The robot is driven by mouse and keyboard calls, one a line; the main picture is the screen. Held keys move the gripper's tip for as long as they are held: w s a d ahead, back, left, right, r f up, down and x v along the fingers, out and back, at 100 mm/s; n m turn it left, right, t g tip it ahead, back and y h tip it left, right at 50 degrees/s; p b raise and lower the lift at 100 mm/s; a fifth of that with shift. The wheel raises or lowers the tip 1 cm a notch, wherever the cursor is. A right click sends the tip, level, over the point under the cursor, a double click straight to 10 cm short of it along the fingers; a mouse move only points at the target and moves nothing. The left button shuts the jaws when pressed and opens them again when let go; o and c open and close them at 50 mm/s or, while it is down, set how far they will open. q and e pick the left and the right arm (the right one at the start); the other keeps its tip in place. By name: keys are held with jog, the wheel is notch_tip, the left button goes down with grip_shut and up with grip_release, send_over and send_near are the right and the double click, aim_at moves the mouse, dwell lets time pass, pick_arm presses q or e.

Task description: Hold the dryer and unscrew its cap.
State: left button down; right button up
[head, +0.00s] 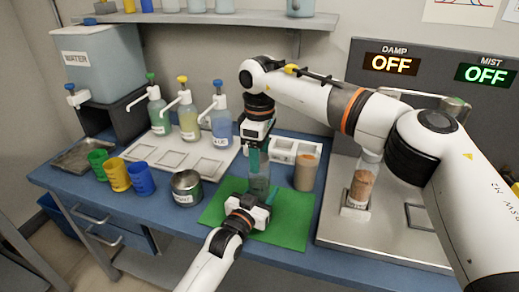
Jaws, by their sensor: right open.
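A clear greenish jar (259,184), which I take to be the dryer, stands upright on the green mat (290,222). My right gripper (258,162) points down over the jar's top from above, with its teal fingers open. The cap is hidden or too small to make out between those fingers. My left gripper (262,194) comes from the front, low over the mat, with its fingers reaching to the jar. I cannot tell whether they are closed on it.
A labelled metal tin (186,188) stands left of the mat, with green, yellow and blue cups (119,175) beyond it. Pump bottles (188,116) stand behind. A tan cylinder (305,173) is close right of the jar. The DAMP/MIST machine (335,232) bounds the right.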

pick_arm(q)
jog(key=shift+f, duration=0.1)
pick_arm(e)
jog(key=c, duration=1.1)
jog(key=shift+o, duration=0.2)
